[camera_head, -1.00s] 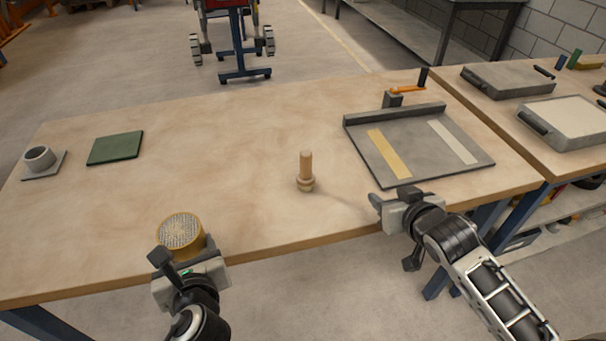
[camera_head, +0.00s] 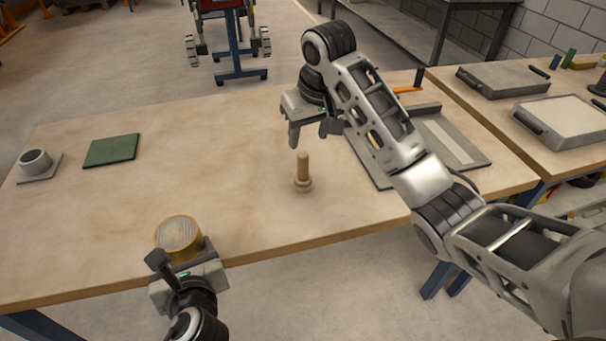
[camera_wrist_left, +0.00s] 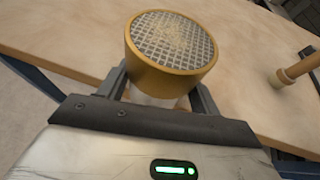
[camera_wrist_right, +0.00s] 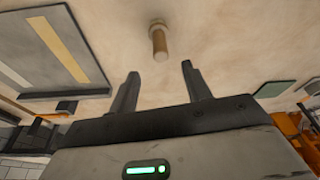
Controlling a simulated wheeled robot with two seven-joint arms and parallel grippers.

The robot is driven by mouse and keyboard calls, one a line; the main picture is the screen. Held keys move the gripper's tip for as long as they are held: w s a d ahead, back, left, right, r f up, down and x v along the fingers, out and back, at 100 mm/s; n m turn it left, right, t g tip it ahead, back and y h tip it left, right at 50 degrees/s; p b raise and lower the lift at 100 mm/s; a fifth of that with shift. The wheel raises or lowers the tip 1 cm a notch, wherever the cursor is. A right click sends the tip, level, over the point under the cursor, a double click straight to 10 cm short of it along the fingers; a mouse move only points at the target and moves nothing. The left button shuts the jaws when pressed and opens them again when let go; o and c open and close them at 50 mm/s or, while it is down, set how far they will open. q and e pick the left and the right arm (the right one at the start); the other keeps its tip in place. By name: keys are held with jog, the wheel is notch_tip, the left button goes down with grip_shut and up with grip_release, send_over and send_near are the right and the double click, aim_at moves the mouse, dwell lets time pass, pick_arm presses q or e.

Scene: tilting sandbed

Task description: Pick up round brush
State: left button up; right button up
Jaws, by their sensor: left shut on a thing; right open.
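The round brush (camera_head: 303,172) is a pale wooden piece with an upright handle and a wider round foot, standing near the middle of the table. It also shows in the left wrist view (camera_wrist_left: 297,70) and, beyond the fingertips, in the right wrist view (camera_wrist_right: 159,42). My right gripper (camera_head: 311,135) is open and empty, pointing down above the brush and apart from it. My left gripper (camera_head: 183,258) is shut on a round gold-rimmed sieve (camera_wrist_left: 172,62) with a mesh top, at the table's front edge.
A grey tray (camera_head: 455,125) with pale strips lies right of the brush, partly behind my right arm. A green mat (camera_head: 111,151) and a grey cup on a plate (camera_head: 36,163) are at the left. The table between mat and brush is clear.

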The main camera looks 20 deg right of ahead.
aim_at(302, 163)
jog(key=x, duration=1.1)
jog(key=shift+w+a, duration=0.1)
jog(key=shift+c, duration=0.3)
grip_shut()
